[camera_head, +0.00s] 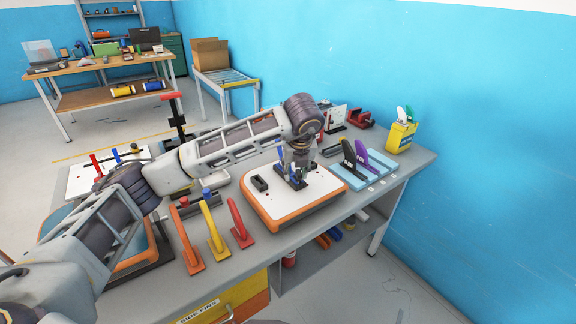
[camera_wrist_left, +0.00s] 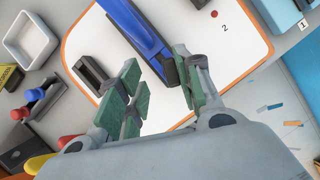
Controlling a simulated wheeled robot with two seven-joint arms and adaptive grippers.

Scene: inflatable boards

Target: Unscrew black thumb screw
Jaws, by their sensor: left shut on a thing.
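My left gripper (camera_wrist_left: 162,95) reaches down over the white board with an orange edge (camera_head: 265,203). In the left wrist view its green-padded fingers straddle the end of a blue fin (camera_wrist_left: 139,28) set in the board. A dark piece, apparently the black thumb screw (camera_wrist_left: 173,72), lies between the fingers at the fin's end; its exact shape and grip are partly hidden. In the head view the left arm covers much of this spot, and the blue fin (camera_head: 291,182) shows below the gripper. My right gripper is out of view.
An empty black fin box (camera_head: 260,184) sits left of the blue fin. A light-blue tray (camera_head: 372,172) with black and purple fins is to the right. A yellow bin (camera_head: 400,138) stands behind it.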

